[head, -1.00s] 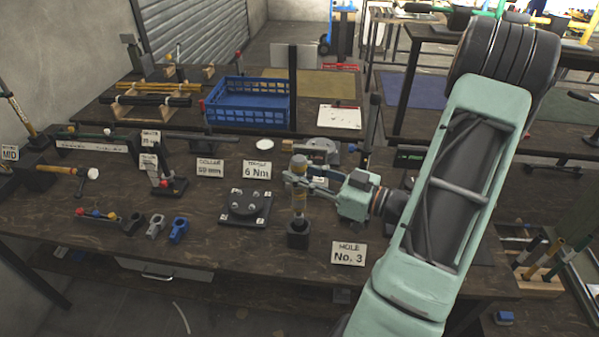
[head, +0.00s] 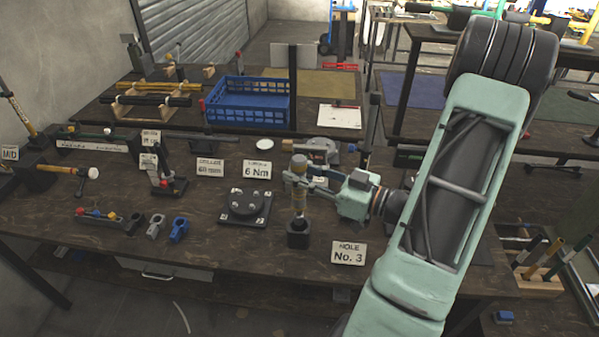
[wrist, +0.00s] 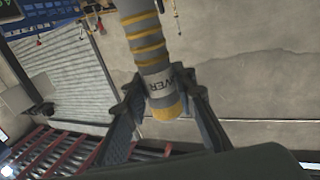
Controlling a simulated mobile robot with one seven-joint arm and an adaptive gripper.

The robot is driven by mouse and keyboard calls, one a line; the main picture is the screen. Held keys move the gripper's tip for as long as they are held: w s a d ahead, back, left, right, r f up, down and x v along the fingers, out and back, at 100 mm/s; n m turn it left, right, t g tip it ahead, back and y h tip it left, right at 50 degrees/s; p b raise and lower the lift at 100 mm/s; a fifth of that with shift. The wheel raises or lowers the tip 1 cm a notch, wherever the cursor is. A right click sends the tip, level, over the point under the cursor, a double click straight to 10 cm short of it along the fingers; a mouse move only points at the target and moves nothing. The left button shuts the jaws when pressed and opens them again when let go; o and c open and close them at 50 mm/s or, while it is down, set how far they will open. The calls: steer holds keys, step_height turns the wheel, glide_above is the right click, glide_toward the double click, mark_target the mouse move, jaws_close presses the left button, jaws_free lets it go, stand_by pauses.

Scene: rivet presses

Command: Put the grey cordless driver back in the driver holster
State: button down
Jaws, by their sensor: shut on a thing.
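The grey cordless driver (head: 299,199), with yellow bands, stands upright in the head view. A small black block (head: 298,240), which looks like the driver holster, is directly below it. The driver's lower end meets the block's top; I cannot tell how deep it sits inside. My gripper (head: 300,178) comes from the right and is shut on the driver's upper part. In the wrist view the gripper's fingers (wrist: 168,97) lie on both sides of the driver (wrist: 150,50), around a pale label ending in "VER". The tip is hidden.
A black round fixture (head: 245,206) on a plate lies left of the block. A "HOLE No. 3" sign (head: 348,253) stands to its right. A "6 Nm" sign (head: 257,170) is behind. Blue (head: 179,229) and grey clamps lie further left. Bare bench lies in front.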

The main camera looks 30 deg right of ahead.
mark_target(300, 197)
steer(key=shift+f+b, duration=3.15)
steer(key=shift+f, duration=0.8)
steer(key=c, duration=1.5)
jaws_free()
steer(key=v, duration=1.2)
steer(key=shift+s, duration=0.1)
